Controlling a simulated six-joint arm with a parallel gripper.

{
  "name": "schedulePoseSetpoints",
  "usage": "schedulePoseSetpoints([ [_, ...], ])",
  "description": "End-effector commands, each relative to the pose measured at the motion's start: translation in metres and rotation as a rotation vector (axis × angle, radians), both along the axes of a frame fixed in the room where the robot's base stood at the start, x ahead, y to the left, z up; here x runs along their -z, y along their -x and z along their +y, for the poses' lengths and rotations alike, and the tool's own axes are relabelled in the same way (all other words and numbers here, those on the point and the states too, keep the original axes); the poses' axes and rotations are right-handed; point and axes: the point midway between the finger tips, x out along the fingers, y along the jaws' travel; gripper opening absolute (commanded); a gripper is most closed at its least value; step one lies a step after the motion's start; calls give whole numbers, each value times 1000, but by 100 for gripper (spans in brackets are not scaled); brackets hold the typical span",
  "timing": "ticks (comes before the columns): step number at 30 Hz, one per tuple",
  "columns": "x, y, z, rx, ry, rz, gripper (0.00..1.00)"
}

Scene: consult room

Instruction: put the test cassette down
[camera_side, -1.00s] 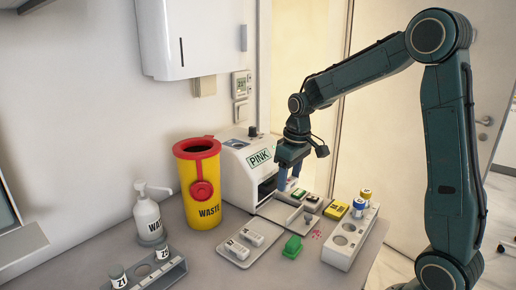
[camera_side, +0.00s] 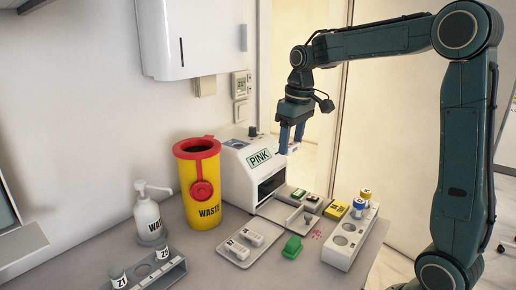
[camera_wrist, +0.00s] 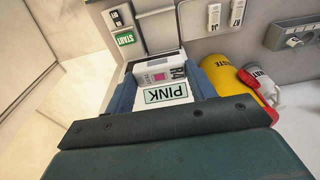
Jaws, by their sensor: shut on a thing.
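The test cassette (camera_wrist: 157,76) is white with a pink square and dark print, seen between my fingers in the wrist view. My gripper (camera_side: 290,147) is shut on it and holds it in the air, in front of the white analyser (camera_side: 236,187). In the side view only a small pale part of the cassette shows between the blue fingers. In the wrist view my gripper (camera_wrist: 163,92) has a finger on each side of the cassette. The analyser's PINK sign (camera_wrist: 166,92) shows upside down just below the cassette there.
A yellow WASTE bin (camera_side: 203,190) stands left of the analyser. A tray (camera_side: 233,252) holds white cassettes. Pink spots lie on the table near the rack.

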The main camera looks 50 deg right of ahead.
Motion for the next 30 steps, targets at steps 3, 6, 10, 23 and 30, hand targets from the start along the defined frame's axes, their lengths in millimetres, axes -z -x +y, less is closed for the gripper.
schedulePoseSetpoints([
  [3,0,0,0,0,0,0,30],
  [6,0,0,0,0,0,0,30],
  [10,0,0,1,-6,0,0,30],
  [23,-4,-13,42,-390,-2,3,30],
  [30,-7,-18,72,-688,0,1,30],
])
